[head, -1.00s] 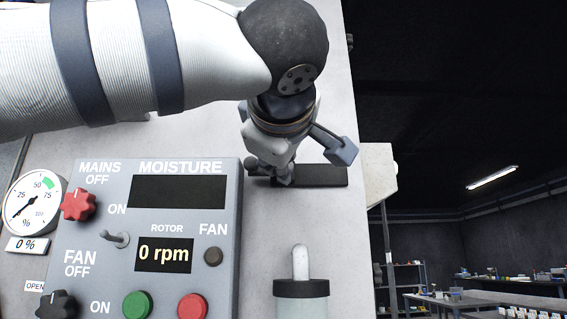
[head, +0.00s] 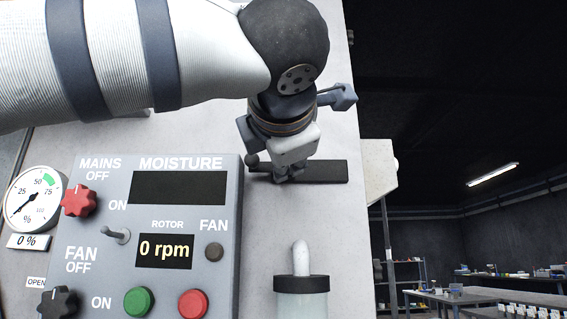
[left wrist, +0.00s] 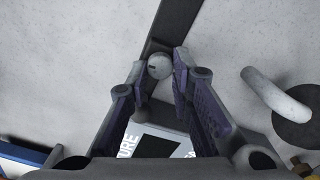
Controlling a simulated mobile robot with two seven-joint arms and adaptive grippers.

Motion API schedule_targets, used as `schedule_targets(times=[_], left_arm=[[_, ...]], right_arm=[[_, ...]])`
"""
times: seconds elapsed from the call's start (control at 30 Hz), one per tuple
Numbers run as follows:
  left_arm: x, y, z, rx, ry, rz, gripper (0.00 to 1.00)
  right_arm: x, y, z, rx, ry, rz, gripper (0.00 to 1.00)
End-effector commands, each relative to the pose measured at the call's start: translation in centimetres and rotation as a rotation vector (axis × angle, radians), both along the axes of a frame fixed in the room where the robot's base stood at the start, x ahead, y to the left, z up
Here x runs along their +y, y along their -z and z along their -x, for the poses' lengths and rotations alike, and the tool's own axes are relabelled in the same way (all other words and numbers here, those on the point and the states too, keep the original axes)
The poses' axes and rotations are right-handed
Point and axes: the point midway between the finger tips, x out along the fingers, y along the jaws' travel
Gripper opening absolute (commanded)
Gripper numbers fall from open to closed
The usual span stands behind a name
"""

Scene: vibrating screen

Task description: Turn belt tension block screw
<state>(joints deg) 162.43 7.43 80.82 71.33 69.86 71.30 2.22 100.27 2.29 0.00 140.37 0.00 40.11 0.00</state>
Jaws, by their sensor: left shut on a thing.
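My left gripper (head: 288,176) comes down from the top of the head view to the left part of a dark horizontal bar (head: 325,172) on the pale machine wall. In the left wrist view, the round grey screw head (left wrist: 160,66) with a dark slot mark sits between the fingertips of the left gripper (left wrist: 159,70), in line with the dark bar (left wrist: 176,22). The gripper is shut on this screw. In the head view the fingers hide the screw. My right gripper is in neither view.
Left of the gripper is a grey control panel (head: 230,285) with a red knob (head: 79,201), buttons and displays. A round gauge (head: 34,198) is at the far left. Below the bar stands a black-capped jar (head: 301,284). Open room with tables lies at right.

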Motion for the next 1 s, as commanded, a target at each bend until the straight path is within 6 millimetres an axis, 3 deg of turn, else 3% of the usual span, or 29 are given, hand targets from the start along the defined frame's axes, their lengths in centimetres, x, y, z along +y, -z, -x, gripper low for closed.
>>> schedule_targets(times=[0.6, 1.0], left_arm=[[0.18, -0.27, -0.02, -0.011, -0.002, 0.583, 0.0], [0.09, -0.28, 0.04, -0.011, 0.0, 0.864, 0.0]], right_arm=[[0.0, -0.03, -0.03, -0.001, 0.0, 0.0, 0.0], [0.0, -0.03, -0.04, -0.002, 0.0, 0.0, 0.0]])
